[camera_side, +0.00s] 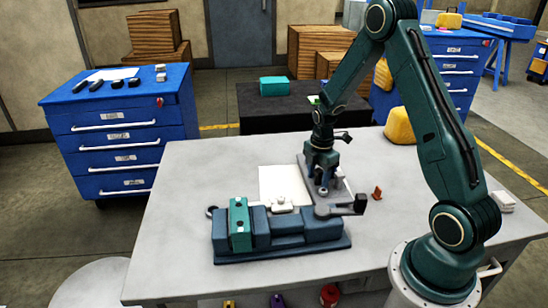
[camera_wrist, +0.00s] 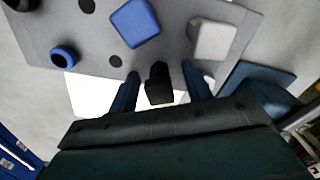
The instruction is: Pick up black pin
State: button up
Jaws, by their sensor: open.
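The black pin (camera_wrist: 159,84) shows in the wrist view as a dark upright piece between the two fingers of my gripper (camera_wrist: 161,88). The fingers are apart, with a visible gap on each side of the pin. In the side view my gripper (camera_side: 322,186) points down, low over the grey plate with holes (camera_wrist: 92,40). I cannot make out the pin in the side view, where the gripper covers that spot.
A blue block (camera_wrist: 135,22), a pale grey block (camera_wrist: 212,40) and a blue ring (camera_wrist: 64,56) are near the gripper. A blue vise (camera_side: 287,241) with a teal block (camera_side: 239,222) stands in front. White paper (camera_side: 270,183) lies left. The table's left side is clear.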

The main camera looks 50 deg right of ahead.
aim_at(319, 170)
grip_shut()
jog(key=shift+r, duration=0.15)
dwell(0.4)
notch_tip(319, 170, up, 20)
dwell(0.6)
dwell(0.4)
